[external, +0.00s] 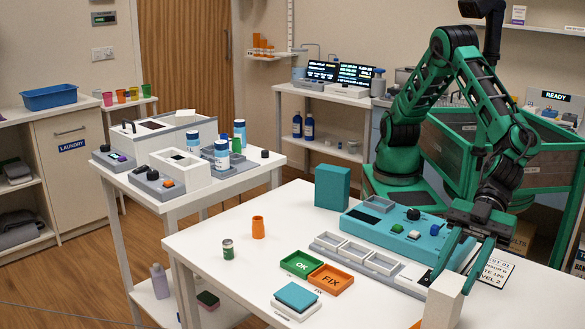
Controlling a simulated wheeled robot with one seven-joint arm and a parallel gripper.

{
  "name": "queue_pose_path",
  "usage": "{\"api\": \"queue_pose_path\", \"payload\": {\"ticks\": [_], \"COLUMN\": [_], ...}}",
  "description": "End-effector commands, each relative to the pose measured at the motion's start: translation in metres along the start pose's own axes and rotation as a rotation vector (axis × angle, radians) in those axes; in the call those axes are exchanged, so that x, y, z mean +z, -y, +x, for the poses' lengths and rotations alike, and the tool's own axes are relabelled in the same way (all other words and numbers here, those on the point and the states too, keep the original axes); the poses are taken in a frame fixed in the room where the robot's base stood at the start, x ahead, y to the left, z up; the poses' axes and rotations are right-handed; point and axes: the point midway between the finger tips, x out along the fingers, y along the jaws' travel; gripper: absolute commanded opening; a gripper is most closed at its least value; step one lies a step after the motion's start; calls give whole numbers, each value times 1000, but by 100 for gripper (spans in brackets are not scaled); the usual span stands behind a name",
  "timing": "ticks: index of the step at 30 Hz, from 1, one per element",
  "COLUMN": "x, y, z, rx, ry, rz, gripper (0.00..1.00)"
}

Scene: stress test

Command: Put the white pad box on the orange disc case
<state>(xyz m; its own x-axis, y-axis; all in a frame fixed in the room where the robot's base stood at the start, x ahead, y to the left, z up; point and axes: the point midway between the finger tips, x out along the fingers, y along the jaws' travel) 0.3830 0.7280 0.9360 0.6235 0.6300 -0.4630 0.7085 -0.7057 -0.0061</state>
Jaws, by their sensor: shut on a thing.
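The white pad box (443,304) is a tall pale block at the lower right of the external view. My gripper (453,278) is shut on its upper part, with one green finger on each side. The box stands upright, and its lower end is cut off by the frame's bottom edge. A small orange patch (416,324) shows at that edge, just left of the box. It may be the orange disc case, but too little shows to be sure. Whether the box touches it cannot be told.
Left of my gripper are a teal panel (385,233) with knobs, a grey row of white trays (330,241), a green OK tray (301,264) and an orange FIX tray (331,279). A teal pad (297,295) lies nearer the front. The white table's (200,240) left part is mostly clear.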

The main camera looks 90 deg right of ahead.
Motion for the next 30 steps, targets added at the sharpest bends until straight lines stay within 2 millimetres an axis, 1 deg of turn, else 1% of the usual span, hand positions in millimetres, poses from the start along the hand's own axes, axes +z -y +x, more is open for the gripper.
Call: {"api": "queue_pose_path", "payload": {"ticks": [2,11,12,14,15,25,28,30], "x": [5,6,7,7,7,4,4,4], "y": [0,0,0,0,0,0,1,1], "z": [3,4,4,4,4,2,-9,-19], "rx": [0,0,0,0,0,0,-2,-2], "ry": [0,-1,0,-1,-1,-1,-1,-1], "rz": [-1,1,1,1,1,1,2,1], "gripper": [2,2,41,55,57,57,57,57]}}
